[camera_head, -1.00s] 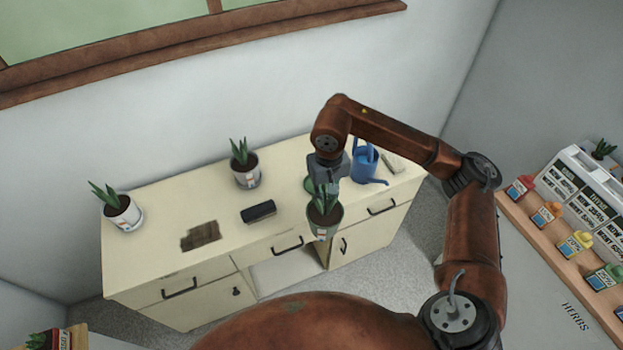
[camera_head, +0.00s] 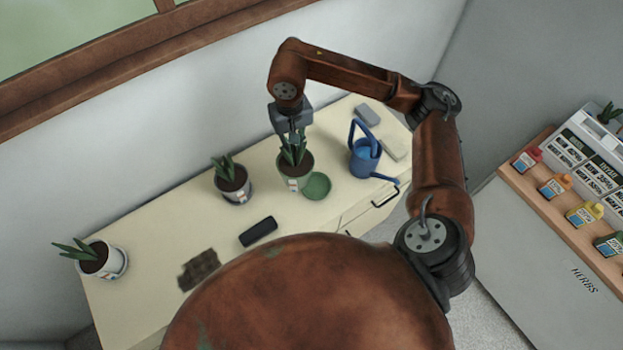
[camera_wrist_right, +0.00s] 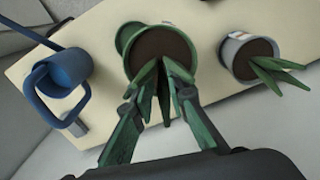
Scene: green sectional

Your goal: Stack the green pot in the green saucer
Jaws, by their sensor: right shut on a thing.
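The green pot (camera_head: 292,182) holds dark soil and a spiky plant. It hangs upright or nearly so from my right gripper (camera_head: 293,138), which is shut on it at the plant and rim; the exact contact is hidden. In the right wrist view the fingers (camera_wrist_right: 160,98) reach the leaves at the near side of the pot (camera_wrist_right: 133,68). The green saucer (camera_head: 317,186) lies empty on the counter, just right of the pot in the head view. In the wrist view the saucer (camera_wrist_right: 125,37) shows partly behind the pot. My left gripper is out of view.
A blue watering can (camera_head: 365,158) stands right of the saucer. A black object (camera_head: 258,232) and a brown patch (camera_head: 199,268) lie on the cream counter (camera_head: 160,240).

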